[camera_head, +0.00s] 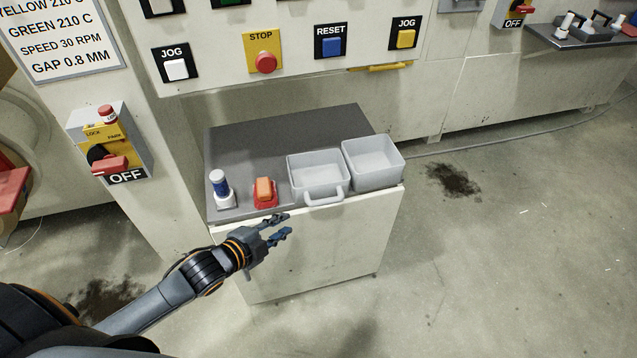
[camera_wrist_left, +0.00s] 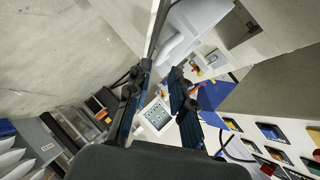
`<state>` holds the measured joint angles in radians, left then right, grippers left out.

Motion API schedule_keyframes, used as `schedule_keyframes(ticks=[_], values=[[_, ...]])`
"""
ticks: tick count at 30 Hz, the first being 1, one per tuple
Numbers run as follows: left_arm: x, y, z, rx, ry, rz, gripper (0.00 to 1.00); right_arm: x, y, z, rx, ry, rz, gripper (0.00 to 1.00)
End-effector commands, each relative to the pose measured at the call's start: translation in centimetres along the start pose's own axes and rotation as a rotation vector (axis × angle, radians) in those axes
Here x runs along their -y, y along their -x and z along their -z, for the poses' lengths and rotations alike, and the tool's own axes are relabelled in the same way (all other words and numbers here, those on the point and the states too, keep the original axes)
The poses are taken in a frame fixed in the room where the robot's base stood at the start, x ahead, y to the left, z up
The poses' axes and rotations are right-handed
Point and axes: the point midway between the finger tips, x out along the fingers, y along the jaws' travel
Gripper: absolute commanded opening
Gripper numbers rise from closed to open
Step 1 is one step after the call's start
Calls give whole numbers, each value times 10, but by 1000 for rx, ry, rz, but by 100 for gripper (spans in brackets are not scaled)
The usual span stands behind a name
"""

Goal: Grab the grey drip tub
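Two light grey tubs sit side by side on the dark top of a low cabinet. The nearer one (camera_head: 318,190) has a loop handle on its front, jutting over the cabinet's front edge. The other tub (camera_head: 374,178), to its right, shows no handle. I cannot tell by colour which is the drip tub. Both look empty. My left gripper (camera_head: 287,225) is open and empty, in front of the cabinet, below and left of the handle and apart from it. Its two fingers stand apart in the left wrist view (camera_wrist_left: 160,72). My right gripper is not in view.
A blue-and-white bottle (camera_head: 221,189) and a red-orange object (camera_head: 265,192) stand left of the tubs on the cabinet top (camera_head: 285,132). A control panel with buttons (camera_head: 331,41) rises behind. A red-handled switch (camera_head: 110,162) is at left. Floor right of the cabinet is open, with a dark stain.

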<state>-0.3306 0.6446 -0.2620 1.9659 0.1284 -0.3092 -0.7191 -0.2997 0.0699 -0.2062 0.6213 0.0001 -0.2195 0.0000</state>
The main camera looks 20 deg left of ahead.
Motion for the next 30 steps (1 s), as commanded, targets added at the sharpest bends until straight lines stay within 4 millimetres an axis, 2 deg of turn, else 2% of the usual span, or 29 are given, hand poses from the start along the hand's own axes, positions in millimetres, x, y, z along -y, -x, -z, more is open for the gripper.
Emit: schedule_keyframes(ticks=[4, 9, 15, 23, 30], values=[[8, -7, 10, -23, -26, 13, 22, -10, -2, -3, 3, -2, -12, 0], [10, -39, 11, -22, -24, 14, 22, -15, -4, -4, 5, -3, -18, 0], [10, -73, 11, -21, -24, 13, 22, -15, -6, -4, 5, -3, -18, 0], [10, -92, 13, -22, -23, 12, 22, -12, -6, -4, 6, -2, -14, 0], [11, -128, 14, -21, -24, 12, 22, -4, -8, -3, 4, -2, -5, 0]])
